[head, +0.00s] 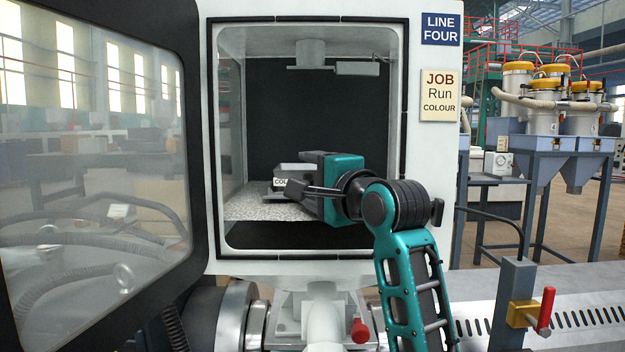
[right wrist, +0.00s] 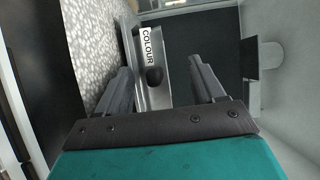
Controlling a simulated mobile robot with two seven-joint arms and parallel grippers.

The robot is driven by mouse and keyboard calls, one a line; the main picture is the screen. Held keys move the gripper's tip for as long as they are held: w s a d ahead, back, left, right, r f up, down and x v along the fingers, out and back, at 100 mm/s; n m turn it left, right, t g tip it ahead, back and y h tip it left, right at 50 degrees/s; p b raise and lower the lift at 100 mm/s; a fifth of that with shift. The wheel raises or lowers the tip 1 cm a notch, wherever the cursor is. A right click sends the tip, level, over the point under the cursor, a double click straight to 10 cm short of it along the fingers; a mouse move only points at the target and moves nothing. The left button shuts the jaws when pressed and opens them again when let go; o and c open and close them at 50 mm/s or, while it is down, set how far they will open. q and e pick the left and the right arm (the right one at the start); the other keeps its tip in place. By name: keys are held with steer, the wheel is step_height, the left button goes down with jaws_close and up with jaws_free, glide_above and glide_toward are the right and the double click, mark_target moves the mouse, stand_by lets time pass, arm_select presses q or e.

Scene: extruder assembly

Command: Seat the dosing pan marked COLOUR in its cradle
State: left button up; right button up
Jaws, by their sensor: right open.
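The dosing pan marked COLOUR (head: 281,183) is a grey metal pan with a white label, inside the white cabinet. In the right wrist view the pan (right wrist: 151,100) shows its label and a dark round knob. My right gripper (head: 290,188) reaches into the cabinet from the right and partly hides the pan. In the right wrist view its jaws (right wrist: 160,68) are open, one finger on each side of the pan, with gaps visible. I cannot make out the cradle clearly, nor whether the pan rests in it. My left gripper is not in view.
The cabinet opening has a dark-edged frame (head: 213,120), and its windowed door (head: 95,160) stands open at the left. A speckled shelf (head: 250,207) lies under the pan. A grey fitting (head: 357,68) hangs from the ceiling inside.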

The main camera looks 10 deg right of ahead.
steer(key=p+v, duration=0.2)
steer(key=v, duration=0.7)
steer(key=shift+p, duration=0.35)
stand_by(0.3)
